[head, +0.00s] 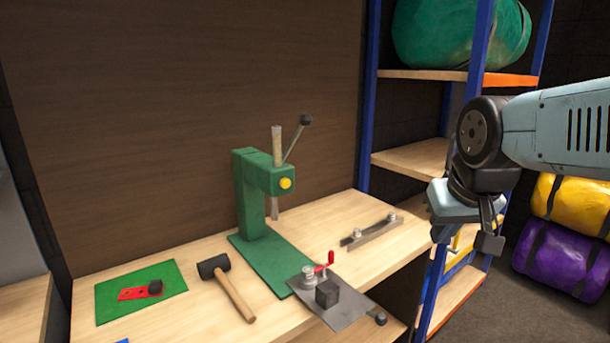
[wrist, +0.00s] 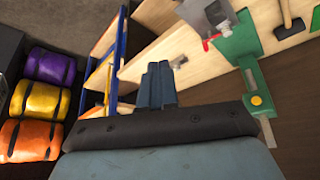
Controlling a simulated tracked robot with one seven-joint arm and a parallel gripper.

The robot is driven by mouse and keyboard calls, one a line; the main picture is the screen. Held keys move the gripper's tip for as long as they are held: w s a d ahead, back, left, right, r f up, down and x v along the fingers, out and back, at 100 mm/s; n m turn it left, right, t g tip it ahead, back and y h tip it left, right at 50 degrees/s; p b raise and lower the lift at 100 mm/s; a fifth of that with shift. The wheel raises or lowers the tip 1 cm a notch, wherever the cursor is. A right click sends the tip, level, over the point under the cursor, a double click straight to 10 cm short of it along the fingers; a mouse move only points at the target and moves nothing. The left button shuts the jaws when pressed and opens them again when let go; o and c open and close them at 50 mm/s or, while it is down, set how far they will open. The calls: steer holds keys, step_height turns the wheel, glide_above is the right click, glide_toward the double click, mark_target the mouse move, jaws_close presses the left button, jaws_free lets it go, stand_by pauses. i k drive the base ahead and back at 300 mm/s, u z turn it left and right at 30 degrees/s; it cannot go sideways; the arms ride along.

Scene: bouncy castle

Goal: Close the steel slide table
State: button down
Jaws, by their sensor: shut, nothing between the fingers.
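The steel slide table (head: 343,312) is a flat grey plate sticking out from the front of the green press (head: 262,262) on the bench. A dark block (head: 327,293), a clamp with a red handle (head: 322,266) and a small dark knob (head: 381,319) at its right end show on it. In the wrist view part of the plate (wrist: 217,12) shows at the top edge, cut off. My gripper (head: 442,232) is shut and empty, in the air to the right of the bench and apart from the slide table. Its fingers (wrist: 158,72) are together in the wrist view.
A metal bar (head: 370,232) lies on the bench's right. A blue shelf (head: 414,158) stands behind my arm. Rolled bundles (head: 561,256) lie at right.

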mark_target(337, 302)
steer(key=u, duration=0.45)
steer(key=k, duration=1.6)
steer(key=z, duration=0.45)
steer(key=i, duration=0.95)
steer(key=u, duration=0.1)
